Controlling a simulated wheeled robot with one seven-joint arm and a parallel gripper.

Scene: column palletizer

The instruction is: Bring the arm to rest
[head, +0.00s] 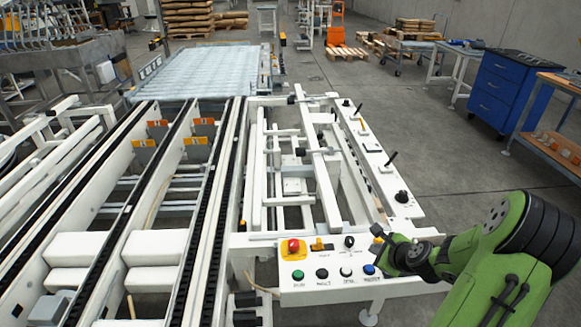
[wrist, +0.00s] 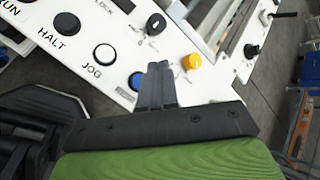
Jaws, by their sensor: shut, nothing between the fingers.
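My green arm reaches in from the lower right in the head view, with my dark gripper (head: 381,234) at its end beside the control panel (head: 325,285). In the wrist view the fingers of my gripper (wrist: 157,70) are together and hold nothing. They are over the panel's edge, close to the blue button (wrist: 136,81) and the yellow knob (wrist: 192,61). I cannot tell whether the fingertips touch the panel.
The panel also has a red emergency stop (head: 293,247) and a green button (head: 298,275). A white conveyor frame (head: 262,200) with levers stands behind it. A blue drawer cabinet (head: 505,88) and a wooden bench (head: 560,150) stand at right. Floor between is clear.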

